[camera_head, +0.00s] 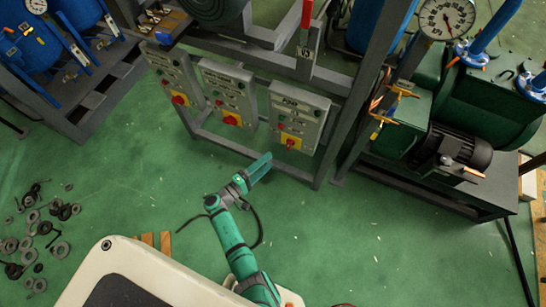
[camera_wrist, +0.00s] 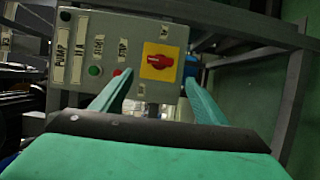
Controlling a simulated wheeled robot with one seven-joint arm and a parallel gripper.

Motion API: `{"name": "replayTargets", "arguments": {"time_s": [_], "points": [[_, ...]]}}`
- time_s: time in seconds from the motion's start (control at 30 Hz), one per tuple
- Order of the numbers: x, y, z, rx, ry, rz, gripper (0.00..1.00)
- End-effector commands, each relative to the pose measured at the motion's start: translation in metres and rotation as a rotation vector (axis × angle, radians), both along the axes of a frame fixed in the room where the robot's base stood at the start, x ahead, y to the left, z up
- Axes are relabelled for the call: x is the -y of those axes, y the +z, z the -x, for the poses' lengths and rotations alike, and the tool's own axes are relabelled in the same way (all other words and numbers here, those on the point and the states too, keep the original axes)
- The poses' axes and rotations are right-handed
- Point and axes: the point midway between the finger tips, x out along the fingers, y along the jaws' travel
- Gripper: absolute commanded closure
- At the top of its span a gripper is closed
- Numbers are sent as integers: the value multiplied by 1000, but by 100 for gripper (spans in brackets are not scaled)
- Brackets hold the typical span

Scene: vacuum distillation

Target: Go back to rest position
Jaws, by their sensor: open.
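My gripper (camera_head: 262,167) is green and reaches out over the green floor, just in front of the row of grey control boxes. In the wrist view its two green fingers (camera_wrist: 155,97) stand apart with nothing between them. Beyond the fingertips is a grey control box (camera_wrist: 128,35) with a red rotary switch on a yellow plate (camera_wrist: 160,61), a green button (camera_wrist: 95,71), a red button and labels reading PUMP and 11A. The gripper appears apart from the box. The same kind of box shows in the head view as the right one (camera_head: 296,117) of three.
Grey metal frames (camera_head: 333,135) carry the boxes. A green pump with a dark motor (camera_head: 460,148) stands at right, below a gauge (camera_head: 446,18). Blue tanks (camera_head: 30,45) stand upper left. Loose washers and bolts (camera_head: 40,228) lie at left. The floor at lower right (camera_head: 390,240) is mostly clear.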

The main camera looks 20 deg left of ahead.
Motion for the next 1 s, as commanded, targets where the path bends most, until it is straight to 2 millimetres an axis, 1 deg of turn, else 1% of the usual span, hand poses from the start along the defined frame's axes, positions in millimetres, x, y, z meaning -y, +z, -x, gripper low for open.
{"name": "replayTargets", "arguments": {"time_s": [0.1,0.2,0.77,0.87,0.97,1.0], "points": [[-3,0,7,0,0,0,33],[-4,0,9,0,0,0,33],[-2,-2,10,-6,-1,-2,33],[7,-14,17,-49,-7,-23,33],[27,-41,34,-143,-17,-79,33],[37,-54,44,-193,-21,-111,33]]}}
